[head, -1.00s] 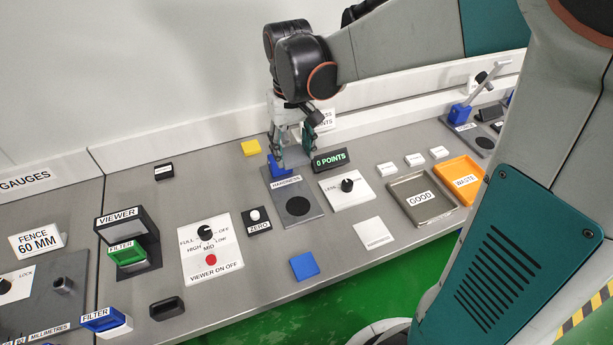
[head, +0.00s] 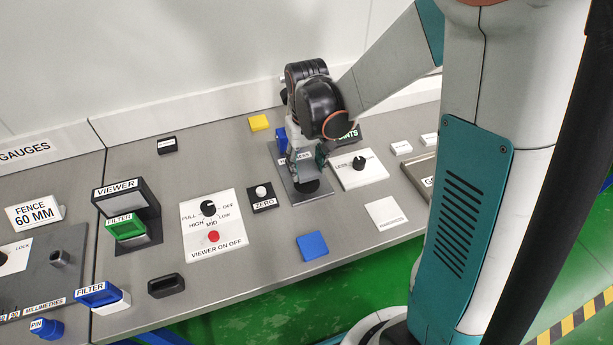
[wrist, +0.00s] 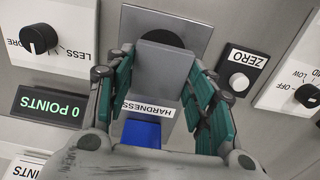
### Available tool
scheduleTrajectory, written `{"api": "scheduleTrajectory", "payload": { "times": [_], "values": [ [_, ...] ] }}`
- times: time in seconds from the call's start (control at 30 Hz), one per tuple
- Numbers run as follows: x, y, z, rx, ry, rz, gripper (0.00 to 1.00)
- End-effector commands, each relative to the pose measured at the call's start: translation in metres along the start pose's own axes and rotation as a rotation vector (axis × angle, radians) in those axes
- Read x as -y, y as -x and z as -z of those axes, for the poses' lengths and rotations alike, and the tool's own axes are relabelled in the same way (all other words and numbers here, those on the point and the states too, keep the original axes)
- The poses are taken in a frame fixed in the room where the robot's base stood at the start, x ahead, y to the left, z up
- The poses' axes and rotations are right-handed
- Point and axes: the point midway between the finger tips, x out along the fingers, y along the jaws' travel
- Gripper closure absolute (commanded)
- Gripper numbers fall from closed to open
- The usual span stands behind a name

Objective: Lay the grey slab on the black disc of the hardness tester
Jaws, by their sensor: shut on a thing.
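The hardness tester (head: 318,197) is a grey plate with a blue block at its back and a black disc (head: 308,186) near its front edge. In the wrist view, the grey slab (wrist: 163,68) is between the teal fingers of my gripper (wrist: 163,75), which is shut on it. The slab's far end covers part of the black disc (wrist: 165,36) in that view; I cannot tell whether it touches it. In the head view my gripper (head: 307,163) is just behind the disc, over the plate, and the slab is mostly hidden by it. The blue block (wrist: 141,133) shows nearer the wrist.
The zero button (head: 262,193) is left of the tester and the LESS knob panel (head: 358,168) is right. The points display (wrist: 50,107) reads 0 POINTS. A blue tile (head: 312,246) and a white card (head: 386,211) lie in front. Bare table lies between them.

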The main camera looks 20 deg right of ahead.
Motion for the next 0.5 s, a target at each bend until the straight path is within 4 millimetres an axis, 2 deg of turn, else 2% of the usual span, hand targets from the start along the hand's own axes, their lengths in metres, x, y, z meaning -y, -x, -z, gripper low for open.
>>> {"api": "scheduleTrajectory", "payload": {
  "times": [0.3,0.5],
  "values": [
    [0.0,-0.04,0.0,0.0,0.0,0.0,0.75],
    [0.0,-0.041,0.0,0.0,0.0,0.0,0.75]
  ]
}}
